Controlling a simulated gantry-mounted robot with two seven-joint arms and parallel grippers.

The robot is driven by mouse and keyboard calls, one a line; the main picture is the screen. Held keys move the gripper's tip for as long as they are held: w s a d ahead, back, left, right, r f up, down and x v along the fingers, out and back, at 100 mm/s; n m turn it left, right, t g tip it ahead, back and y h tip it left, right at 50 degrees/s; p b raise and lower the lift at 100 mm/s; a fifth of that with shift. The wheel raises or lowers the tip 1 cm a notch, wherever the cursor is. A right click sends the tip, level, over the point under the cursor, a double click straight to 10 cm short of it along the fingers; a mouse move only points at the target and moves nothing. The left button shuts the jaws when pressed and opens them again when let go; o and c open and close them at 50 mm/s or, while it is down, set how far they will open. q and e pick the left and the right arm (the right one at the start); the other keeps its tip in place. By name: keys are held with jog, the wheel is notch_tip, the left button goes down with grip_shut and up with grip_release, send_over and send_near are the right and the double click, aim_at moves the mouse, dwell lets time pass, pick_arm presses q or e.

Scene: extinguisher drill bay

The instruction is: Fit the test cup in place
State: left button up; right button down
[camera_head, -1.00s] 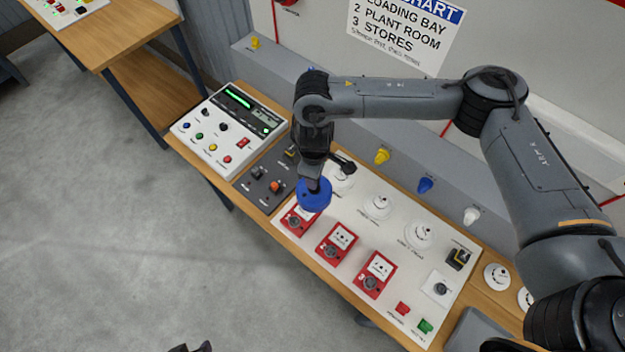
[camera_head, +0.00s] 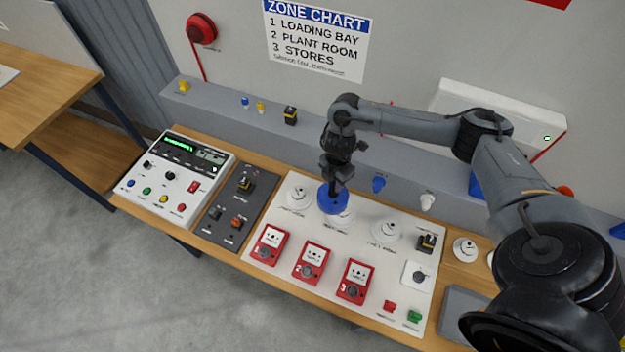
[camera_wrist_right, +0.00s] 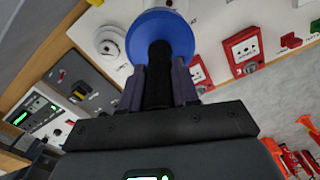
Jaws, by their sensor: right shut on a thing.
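The blue test cup (camera_head: 333,198) is a round blue disc with a dark handle. It also shows in the right wrist view (camera_wrist_right: 146,28). My right gripper (camera_head: 337,183) is shut on the cup's black handle, with one finger on each side in the wrist view (camera_wrist_right: 158,88). The cup is over or just at the middle white detector (camera_head: 341,220) on the white panel; the detector is mostly hidden, and I cannot tell whether they touch. A left detector (camera_head: 298,198) and a right detector (camera_head: 385,235) are uncovered. My left gripper is out of view.
Three red call points, one being (camera_head: 311,264), line the white panel's front. A grey switch plate (camera_head: 237,208) and control box (camera_head: 178,180) stand left. A loose detector (camera_head: 465,249) lies right.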

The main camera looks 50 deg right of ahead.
aim_at(347, 191)
jog(key=s+d, duration=0.1)
jog(key=s+d+f, duration=0.1)
jog(key=d, duration=0.1)
jog(key=shift+s, duration=0.3)
jog(key=shift+s+d+f, duration=0.15)
jog(key=shift+f+b, duration=2.55)
jog(key=shift+b, duration=0.15)
jog(key=shift+p, duration=0.3)
jog(key=shift+p, duration=0.45)
dwell(0.5)
dwell(0.4)
